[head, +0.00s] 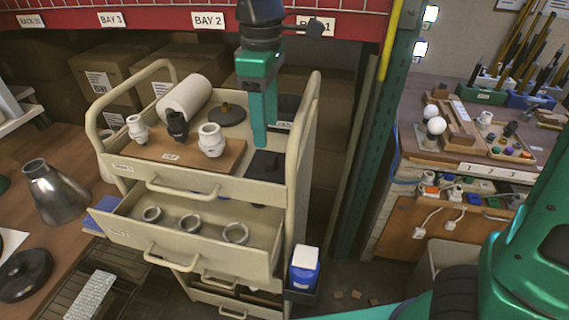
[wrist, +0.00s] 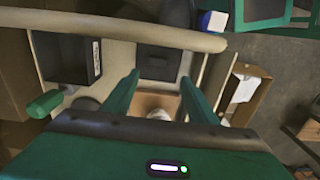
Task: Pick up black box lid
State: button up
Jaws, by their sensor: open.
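The black box lid (head: 265,165) lies flat at the front right of the cart top. In the wrist view it appears as a dark square piece (wrist: 160,62) with a raised bar, just beyond and between my fingertips. My gripper (head: 261,141) points down over the cart top, close to the lid. Its two green fingers (wrist: 158,79) are spread apart with nothing held between them. A black box (wrist: 68,58) with a white label stands toward the back. My fingers partly hide it in the head view (head: 287,108).
The cart's right rail (head: 304,115) rises beside the lid. A wooden board (head: 180,151) with several white and black fittings is to the left. A paper roll (head: 184,97) and a dark disc (head: 227,115) lie behind. The drawer with rings (head: 195,258) stands open below.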

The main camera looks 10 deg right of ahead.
aim_at(271, 160)
jog(key=f, duration=0.9)
jog(key=shift+d, duration=0.35)
jog(key=shift+c, duration=0.7)
jog(key=c, duration=1)
